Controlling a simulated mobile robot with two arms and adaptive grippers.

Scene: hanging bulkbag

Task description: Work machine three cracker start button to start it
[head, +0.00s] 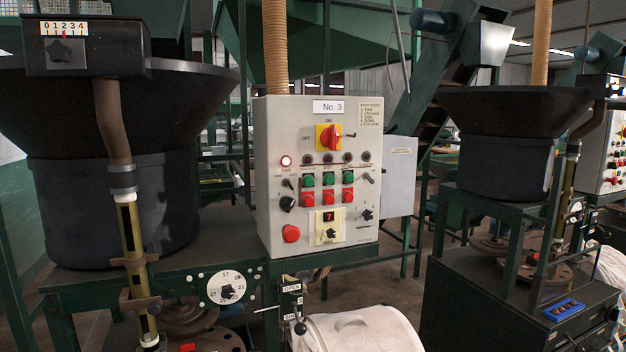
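The grey control panel (318,178) of machine three, marked "No. 3" (328,107), faces me near the middle. It has three green buttons in a row above three red ones. The left green button (308,180) sits under a small label that seems to read cracker, though the print is tiny. The middle green button (328,179) and right green button (347,178) are beside it. The lamp over "FAN" (286,161) is lit; the other lamps in that row look dark. The red rotary switch (329,137) points upright to ON. Neither of my grippers is in view.
A large red button (291,233) and a display showing 7 (329,217) sit low on the panel. A dark hopper (125,190) stands left, another (515,150) right. A white bag (360,330) is below. The space before the panel is clear.

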